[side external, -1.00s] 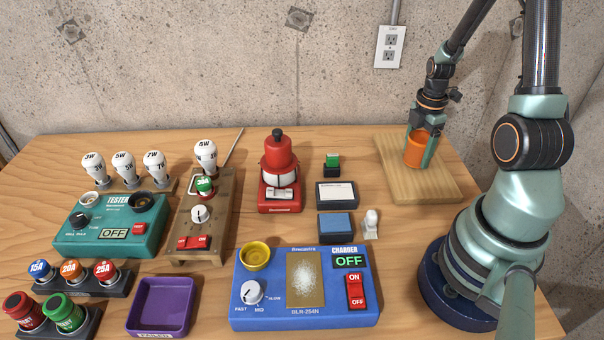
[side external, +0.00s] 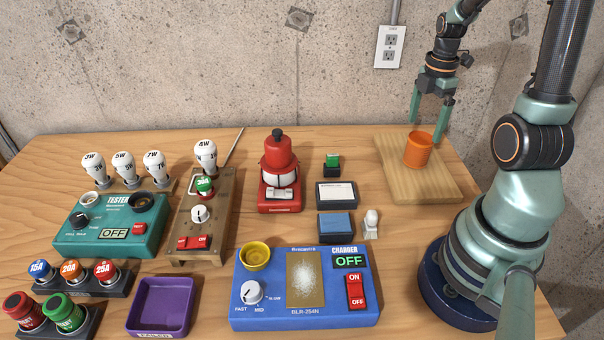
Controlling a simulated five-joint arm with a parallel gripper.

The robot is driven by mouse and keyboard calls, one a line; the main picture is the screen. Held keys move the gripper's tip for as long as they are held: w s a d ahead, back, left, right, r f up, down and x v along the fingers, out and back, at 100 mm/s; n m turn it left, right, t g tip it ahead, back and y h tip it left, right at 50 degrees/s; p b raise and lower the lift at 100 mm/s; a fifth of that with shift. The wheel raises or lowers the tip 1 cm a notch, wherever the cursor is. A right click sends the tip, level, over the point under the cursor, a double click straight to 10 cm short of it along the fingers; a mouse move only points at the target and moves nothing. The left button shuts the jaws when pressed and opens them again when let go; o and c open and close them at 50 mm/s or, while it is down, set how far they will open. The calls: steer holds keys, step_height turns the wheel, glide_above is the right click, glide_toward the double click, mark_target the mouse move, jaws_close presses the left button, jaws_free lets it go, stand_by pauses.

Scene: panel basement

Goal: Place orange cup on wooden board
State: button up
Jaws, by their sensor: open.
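The orange cup (side external: 417,150) stands upright on the wooden board (side external: 425,187), toward the board's far half. The board lies flat at the right of the table. My gripper (side external: 428,128) is open and empty, with its green fingers pointing down above and just behind the cup. The fingertips are spread wider than the cup, and its rim is clear of the palm. In this one view I cannot tell exactly how far the fingertips are from the cup's sides.
Left of the board are a small green-topped stamp (side external: 332,164), ink pads (side external: 336,194) and a red machine (side external: 280,175). A blue charger box (side external: 305,287) stands in front. The concrete wall (side external: 220,60) with an outlet (side external: 389,47) rises behind the table.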

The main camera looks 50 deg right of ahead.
steer(key=w+a+r+m+t, duration=0.2)
steer(key=a+r+m, duration=0.4)
steer(key=a, duration=0.6)
steer(key=w+a+r+m+t, duration=0.2)
steer(key=a+r+m, duration=0.4)
steer(key=a, duration=0.5)
steer(key=shift+w+a+r+m+t, duration=0.4)
steer(key=shift+r+t, duration=0.4)
steer(key=shift+r, duration=0.15)
steer(key=shift+d, duration=0.1)
